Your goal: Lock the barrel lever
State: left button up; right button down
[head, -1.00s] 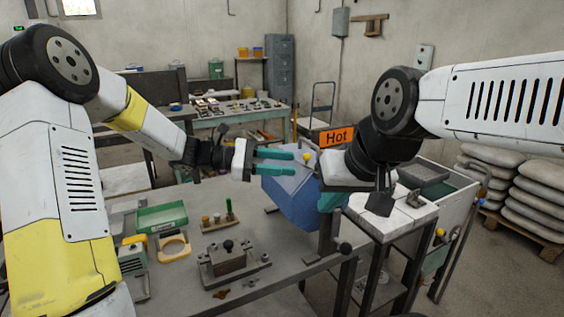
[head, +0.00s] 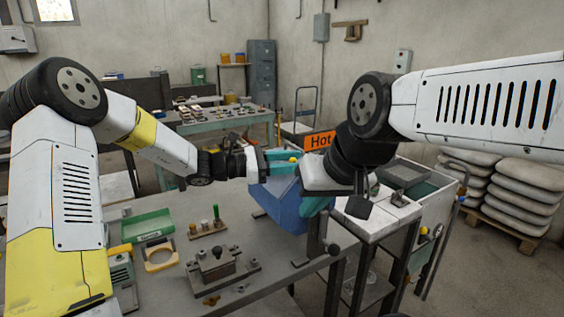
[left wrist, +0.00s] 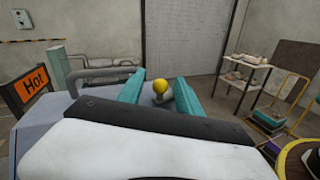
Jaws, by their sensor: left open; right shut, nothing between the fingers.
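The blue barrel (head: 283,200) sits on the workbench in the head view. Its lever ends in a yellow knob (head: 293,159), which also shows in the left wrist view (left wrist: 160,87). My left gripper (head: 284,160) is open at the knob. In the left wrist view its teal fingers (left wrist: 158,88) stand one on each side of the knob, with gaps between. My right gripper (head: 317,205) is shut and empty at the barrel's right side, partly hidden by its own wrist. Most of the lever's arm is hidden.
An orange "Hot" sign (head: 319,141) stands behind the barrel. A metal vise-like fixture (head: 216,266), a green tray (head: 147,225) and a small rack (head: 206,230) are on the bench (head: 260,262). A white-topped stand (head: 375,218) is to the right.

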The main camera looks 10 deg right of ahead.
pick_arm(q)
grip_shut()
jog(key=shift+w+d+m+g, duration=0.2)
jog(key=shift+m+g, duration=0.2)
jog(key=shift+g, duration=0.25)
jog(key=shift+w+d+m+g, duration=0.15)
jog(key=shift+m+g, duration=0.25)
jog(key=shift+g, duration=0.25)
jog(key=shift+s+d+r+m+g+y, duration=0.1)
jog(key=shift+d+m+g+y, duration=0.15)
jog(key=shift+m+g, duration=0.6)
jog(key=shift+a, duration=0.1)
grip_release()
jog(key=shift+n, duration=0.35)
